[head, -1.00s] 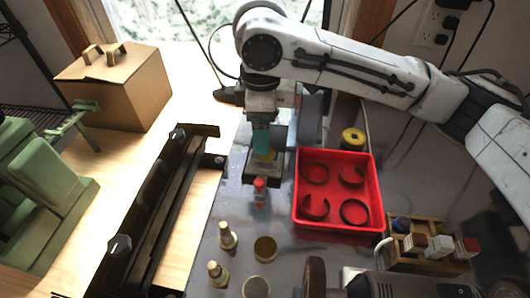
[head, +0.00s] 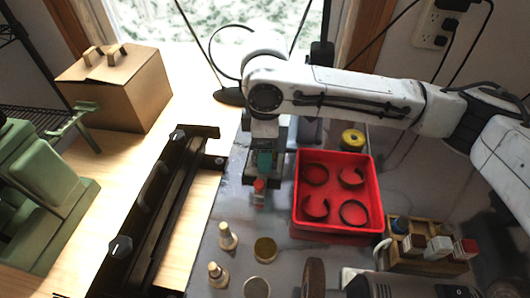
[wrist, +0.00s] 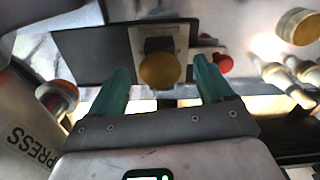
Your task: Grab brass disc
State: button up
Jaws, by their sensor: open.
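A round brass disc (wrist: 159,70) shows in the wrist view, on a dark block on a pale plate. It lies between and beyond the two teal fingers of my gripper (wrist: 158,88), which are apart and empty. In the head view my gripper (head: 264,162) points down over a small metal fixture behind a red knob (head: 259,185); the disc there is hidden. The red knob also shows right of the disc in the wrist view (wrist: 224,63). Another brass-topped disc (head: 265,249) lies nearer on the metal bench, with a paler round piece (head: 256,287) in front.
A red tray (head: 336,232) with several ring shapes stands close right of my gripper, a yellow spool (head: 352,139) behind it. Two brass-based pegs (head: 227,236) stand in front. A black rail (head: 150,215) is left, a wooden rack (head: 430,262) right.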

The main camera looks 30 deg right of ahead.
jog(key=shift+f, duration=0.2)
dwell(0.3)
jog(key=c, duration=1.2)
jog(key=shift+r, duration=0.2)
